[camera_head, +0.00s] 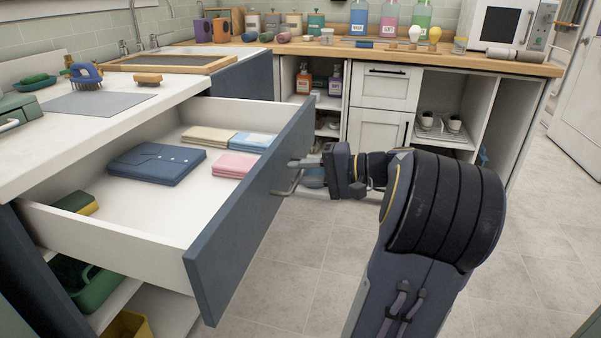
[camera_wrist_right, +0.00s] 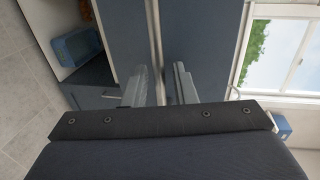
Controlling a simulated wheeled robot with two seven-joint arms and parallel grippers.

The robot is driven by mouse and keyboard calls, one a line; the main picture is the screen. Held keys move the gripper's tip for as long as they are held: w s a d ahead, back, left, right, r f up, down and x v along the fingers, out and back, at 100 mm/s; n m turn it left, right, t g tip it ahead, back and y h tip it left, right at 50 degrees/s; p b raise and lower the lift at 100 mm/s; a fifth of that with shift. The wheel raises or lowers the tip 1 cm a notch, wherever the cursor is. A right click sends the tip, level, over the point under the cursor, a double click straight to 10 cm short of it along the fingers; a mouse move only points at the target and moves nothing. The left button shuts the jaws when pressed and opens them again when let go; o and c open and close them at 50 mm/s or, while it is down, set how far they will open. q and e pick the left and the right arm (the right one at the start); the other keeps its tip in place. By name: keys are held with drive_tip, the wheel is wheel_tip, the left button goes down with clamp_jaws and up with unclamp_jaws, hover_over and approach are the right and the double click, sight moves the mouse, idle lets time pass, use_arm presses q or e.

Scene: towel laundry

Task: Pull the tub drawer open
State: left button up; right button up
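The drawer with a dark blue front (camera_head: 235,215) stands far out from the counter on the left in the head view. Folded cloths lie inside: a navy one (camera_head: 155,163), a beige one, a blue one and a pink one (camera_head: 233,165). Its metal bar handle (camera_head: 289,185) is on the outer face and also shows in the right wrist view (camera_wrist_right: 154,25). My right gripper (camera_head: 303,161) is at the handle. In the wrist view its two fingers (camera_wrist_right: 162,87) stand apart on either side of the bar, with a gap on the right side. My left gripper is out of view.
The white counter (camera_head: 30,155) lies above the drawer on the left. A wooden counter (camera_head: 400,55) with bottles and a microwave (camera_head: 512,22) runs along the back. Open shelves with a green tub (camera_head: 95,290) are below the drawer. The tiled floor at right is clear.

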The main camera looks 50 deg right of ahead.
drive_tip(key=p+v, duration=0.1)
drive_tip(key=v, duration=0.6)
drive_tip(key=shift+s, duration=0.15)
idle(0.3)
